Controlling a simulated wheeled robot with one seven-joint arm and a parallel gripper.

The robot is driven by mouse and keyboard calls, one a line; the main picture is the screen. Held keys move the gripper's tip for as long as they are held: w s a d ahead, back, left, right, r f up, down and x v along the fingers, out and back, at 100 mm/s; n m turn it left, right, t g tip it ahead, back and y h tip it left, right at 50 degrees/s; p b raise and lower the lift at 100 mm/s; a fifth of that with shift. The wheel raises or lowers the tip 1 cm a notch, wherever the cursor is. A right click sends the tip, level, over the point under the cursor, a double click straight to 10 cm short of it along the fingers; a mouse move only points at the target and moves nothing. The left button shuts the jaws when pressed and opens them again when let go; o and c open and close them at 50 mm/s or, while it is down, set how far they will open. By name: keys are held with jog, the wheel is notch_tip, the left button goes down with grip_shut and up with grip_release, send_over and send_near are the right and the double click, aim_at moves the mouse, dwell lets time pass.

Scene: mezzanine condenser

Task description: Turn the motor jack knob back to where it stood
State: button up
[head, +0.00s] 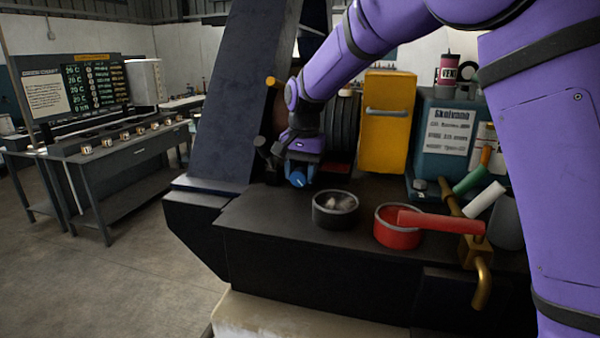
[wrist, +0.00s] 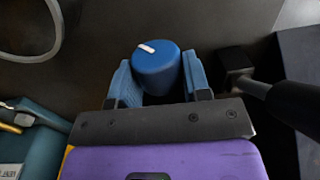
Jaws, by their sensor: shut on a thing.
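The motor jack knob (wrist: 157,72) is a blue round knob with a white pointer mark on its top. In the wrist view the mark lies toward the upper left of the knob's face. My gripper (wrist: 157,85) has its two blue fingers on either side of the knob and is shut on it. In the head view the knob (head: 298,178) shows as a small blue shape below my gripper (head: 300,165), at the back of the dark bench top. The knob's base is hidden by the fingers and the knob itself.
A dark lever (wrist: 270,92) stands close right of my gripper in the wrist view. On the bench (head: 270,215) are a dark round bowl (head: 335,222) and a red one (head: 385,240) with a red handle. A yellow box (head: 388,130) stands behind. A slanted dark beam (head: 232,100) rises at left.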

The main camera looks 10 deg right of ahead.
jog(key=t+y, duration=0.1)
jog(key=y, duration=0.3)
jog(key=shift+d+t, duration=0.3)
jog(key=shift+t, duration=0.1)
jog(key=shift+s+f+t+y, duration=0.15)
jog(key=shift+t+y, duration=0.45)
jog(key=shift+y, duration=1.2)
jog(key=o, duration=0.9)
jog(key=v, duration=1)
jog(key=shift+s+d+r, duration=0.15)
jog(key=shift+d+r, duration=0.1)
